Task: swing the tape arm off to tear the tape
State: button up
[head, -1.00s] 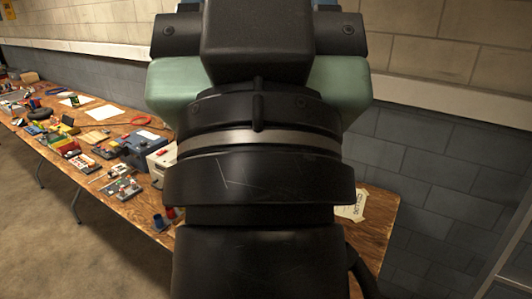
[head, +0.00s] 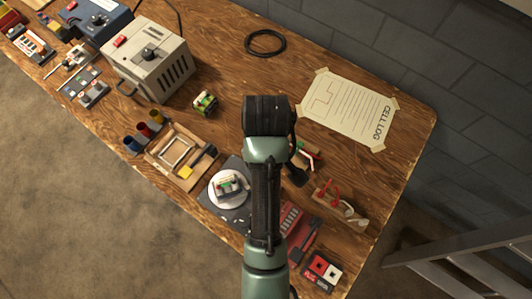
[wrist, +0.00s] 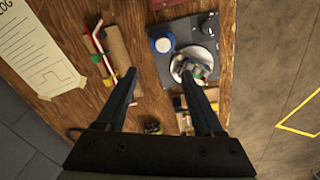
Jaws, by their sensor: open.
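A dark grey plate (head: 238,216) with a round white turntable (head: 216,190) stands near the table's front edge. A small pack with green and red parts (head: 228,186) sits on the turntable. In the wrist view the plate (wrist: 173,70) also bears a blue and white round piece (wrist: 163,45), which looks like the tape roll. I cannot make out the tape arm or any tape strip clearly. My gripper (wrist: 158,78) is open and empty above the table. Its right finger overlaps the turntable's edge in that view; I cannot tell whether they touch. My arm hides part of the plate in the head view.
A wooden block with red and white pieces (head: 343,208) lies right of my arm. A red device (head: 292,224) and a wooden tray (head: 165,151) flank the plate. A grey box (head: 150,62) stands back left. Bare wood surrounds the black cable loop (head: 265,42).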

jog(key=f, duration=1.3)
jog(key=shift+s, duration=0.35)
grip_shut()
